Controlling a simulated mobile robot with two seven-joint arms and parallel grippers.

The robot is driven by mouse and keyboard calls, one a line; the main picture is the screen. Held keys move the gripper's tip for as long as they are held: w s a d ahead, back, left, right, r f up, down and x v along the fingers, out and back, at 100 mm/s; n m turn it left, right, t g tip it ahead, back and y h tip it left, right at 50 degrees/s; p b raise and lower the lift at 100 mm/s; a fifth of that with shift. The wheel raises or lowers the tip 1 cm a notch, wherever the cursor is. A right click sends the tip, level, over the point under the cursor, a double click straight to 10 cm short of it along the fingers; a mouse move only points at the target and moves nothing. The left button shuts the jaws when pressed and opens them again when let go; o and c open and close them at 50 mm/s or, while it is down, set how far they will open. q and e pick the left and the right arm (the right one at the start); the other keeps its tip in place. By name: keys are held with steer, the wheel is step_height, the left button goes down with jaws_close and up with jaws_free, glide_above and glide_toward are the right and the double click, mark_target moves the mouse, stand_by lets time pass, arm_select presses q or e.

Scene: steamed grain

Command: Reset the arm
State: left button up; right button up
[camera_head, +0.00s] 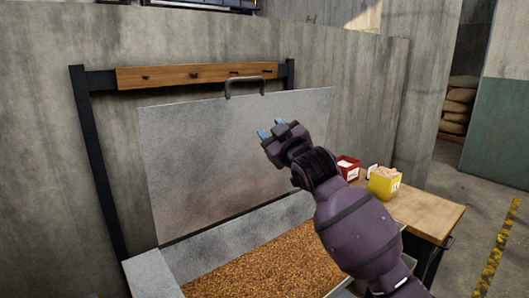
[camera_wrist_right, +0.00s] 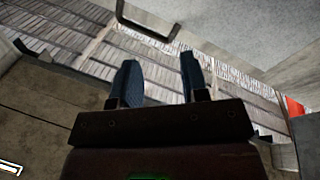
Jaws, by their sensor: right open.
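My right arm reaches up from the lower right in the head view. Its gripper (camera_head: 271,129) is open and empty, in front of the raised metal lid (camera_head: 195,150). The lid's dark handle (camera_head: 244,86) is at its top edge, above and left of the gripper, and the gripper appears apart from it. The wrist view shows the two blue fingers spread with nothing between them (camera_wrist_right: 162,78); a dark handle (camera_wrist_right: 146,28) shows beyond them. My left gripper is not in view.
Below the lid is an open metal box (camera_head: 190,258) of brown grain (camera_head: 260,262). To the right, a wooden table (camera_head: 428,212) bears a yellow container (camera_head: 384,184) and a red container (camera_head: 348,168), partly behind my arm. A wooden rail (camera_head: 195,75) is behind the lid.

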steer(key=s+d+f+m+h, duration=0.2)
steer(key=s+d+f, duration=0.3)
steer(key=f, duration=0.5)
steer(key=s+d+f+m+h, duration=0.25)
steer(key=s+d+f, duration=0.3)
steer(key=f, duration=0.45)
steer(key=s+d+f+m+h, duration=0.1)
steer(key=s+d+f+m, duration=0.2)
steer(key=s+d+f, duration=0.5)
steer(key=s+d+f+m+g+h, duration=0.1)
steer(key=s+d+f+g+h, duration=0.1)
steer(key=s+f, duration=0.9)
steer(key=s+d+f+m+g+h, duration=0.2)
steer(key=s+d+f+g, duration=0.2)
steer(key=s+f, duration=0.8)
steer(key=shift+s+d+f+g, duration=0.3)
steer(key=shift+s+d, duration=0.2)
steer(key=shift+d, duration=0.1)
steer(key=shift+s, duration=0.1)
